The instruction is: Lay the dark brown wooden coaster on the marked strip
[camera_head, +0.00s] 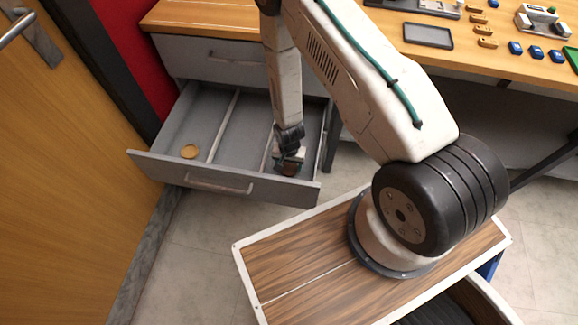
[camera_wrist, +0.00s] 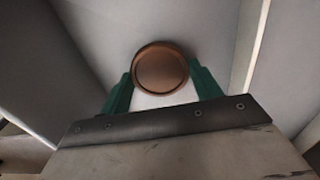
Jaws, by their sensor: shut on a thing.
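The dark brown round coaster (camera_wrist: 160,69) sits between the two green fingers of my gripper (camera_wrist: 161,88) in the wrist view. My gripper is shut on it. In the head view my gripper (camera_head: 289,163) is down in the right compartment of the open drawer (camera_head: 237,130), near its front wall. The coaster (camera_head: 289,170) shows there as a small dark patch below the fingers. I cannot tell whether it touches the drawer floor. I cannot make out the marked strip in either view.
A lighter tan coaster (camera_head: 189,152) lies in the drawer's left compartment. Thin dividers (camera_head: 224,127) split the drawer. The wooden desk (camera_head: 470,62) above holds a dark tray (camera_head: 428,36), several tan and blue pieces and a small device (camera_head: 541,20). A wooden door (camera_head: 60,170) stands at left.

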